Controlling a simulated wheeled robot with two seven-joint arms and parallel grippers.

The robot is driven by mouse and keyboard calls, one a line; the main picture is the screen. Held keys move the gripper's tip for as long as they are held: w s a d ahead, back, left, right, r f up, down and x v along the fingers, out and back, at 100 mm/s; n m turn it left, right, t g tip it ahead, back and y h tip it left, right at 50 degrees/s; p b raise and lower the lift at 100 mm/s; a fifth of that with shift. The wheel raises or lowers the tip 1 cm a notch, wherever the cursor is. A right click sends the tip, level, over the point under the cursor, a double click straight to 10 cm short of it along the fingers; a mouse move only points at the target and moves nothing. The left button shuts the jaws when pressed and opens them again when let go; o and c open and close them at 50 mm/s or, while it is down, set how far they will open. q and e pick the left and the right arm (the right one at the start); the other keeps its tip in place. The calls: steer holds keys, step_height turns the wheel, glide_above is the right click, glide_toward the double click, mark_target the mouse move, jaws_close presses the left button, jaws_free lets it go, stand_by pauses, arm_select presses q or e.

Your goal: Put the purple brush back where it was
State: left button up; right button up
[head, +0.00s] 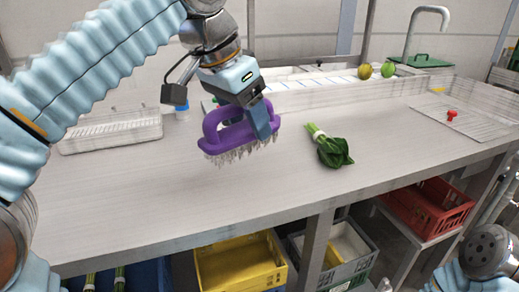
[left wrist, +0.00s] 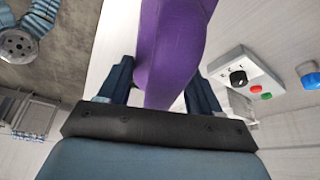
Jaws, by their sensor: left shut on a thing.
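The purple brush (head: 237,134) has a loop handle and pale bristles pointing down. My left gripper (head: 262,118) is shut on its handle and holds it above the counter. In the left wrist view the brush (left wrist: 172,50) fills the space between the two fingers of the left gripper (left wrist: 160,85). The bristles are hidden in that view. Part of my right arm shows at the lower right of the head view, but its fingers cannot be made out clearly.
A bunch of leafy greens (head: 332,150) lies on the counter (head: 270,195) right of the brush. A white rack (head: 110,133) stands at the back left. Yellow (head: 240,265) and red (head: 428,207) crates sit below. The counter's front middle is clear.

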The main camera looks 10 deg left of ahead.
arm_select(q)
steer(key=w+f, duration=0.2)
steer(key=f, duration=0.1)
steer(key=shift+w+d+f, duration=0.15)
steer(key=shift+d, duration=0.05)
steer(key=shift+a+b+x, duration=0.2)
steer(key=shift+b+x, duration=0.15)
steer(key=shift+x, duration=0.95)
steer(key=shift+a+b+x, duration=0.15)
steer(key=shift+b+x, duration=0.2)
steer(key=shift+x, duration=0.9)
steer(key=shift+f, duration=0.15)
steer(key=shift+f, duration=0.15)
steer(key=o, duration=1.1)
